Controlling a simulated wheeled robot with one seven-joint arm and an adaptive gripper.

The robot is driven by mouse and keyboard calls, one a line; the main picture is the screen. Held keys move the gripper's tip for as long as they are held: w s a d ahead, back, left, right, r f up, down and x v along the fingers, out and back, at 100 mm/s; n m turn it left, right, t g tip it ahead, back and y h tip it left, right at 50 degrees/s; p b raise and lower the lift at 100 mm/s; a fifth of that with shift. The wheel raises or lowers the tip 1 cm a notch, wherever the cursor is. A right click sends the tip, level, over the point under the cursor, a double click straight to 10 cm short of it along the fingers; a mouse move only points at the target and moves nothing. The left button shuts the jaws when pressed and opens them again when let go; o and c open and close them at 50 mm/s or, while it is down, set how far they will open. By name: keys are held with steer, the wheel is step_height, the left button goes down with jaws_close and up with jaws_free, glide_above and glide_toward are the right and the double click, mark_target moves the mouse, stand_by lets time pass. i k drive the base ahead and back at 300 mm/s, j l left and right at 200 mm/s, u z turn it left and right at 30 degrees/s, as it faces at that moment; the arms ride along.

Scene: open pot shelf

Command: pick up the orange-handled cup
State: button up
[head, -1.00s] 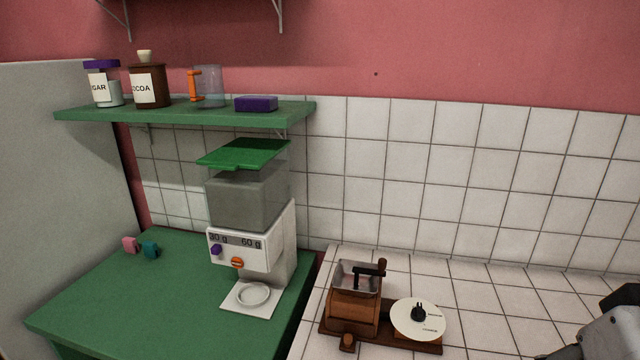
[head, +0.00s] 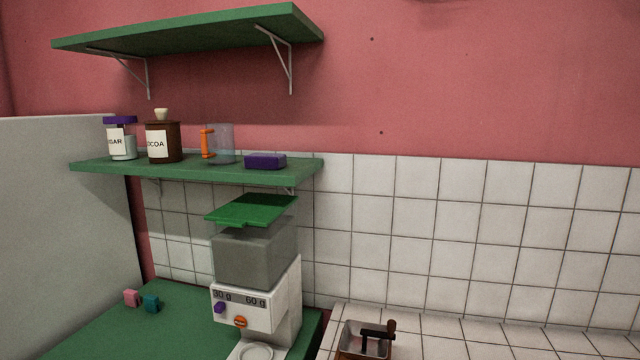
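The orange-handled cup (head: 222,144) stands upright on the lower green shelf (head: 200,173). It is clear, see-through and looks empty. Its orange handle (head: 206,143) points left, towards the cocoa jar. My gripper is not in the head view, so its state is hidden.
The cocoa jar (head: 163,143) and sugar jar (head: 122,138) stand left of the cup; a purple block (head: 265,161) lies to its right. An upper green shelf (head: 190,32) hangs above. A dispenser (head: 256,270) stands below. A grinder (head: 366,340) sits on the tiled counter.

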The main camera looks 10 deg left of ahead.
mark_target(217, 139)
steer(key=i+j, duration=0.1)
steer(key=j, duration=0.85)
steer(key=i+j+z, duration=0.1)
steer(key=j, duration=0.9)
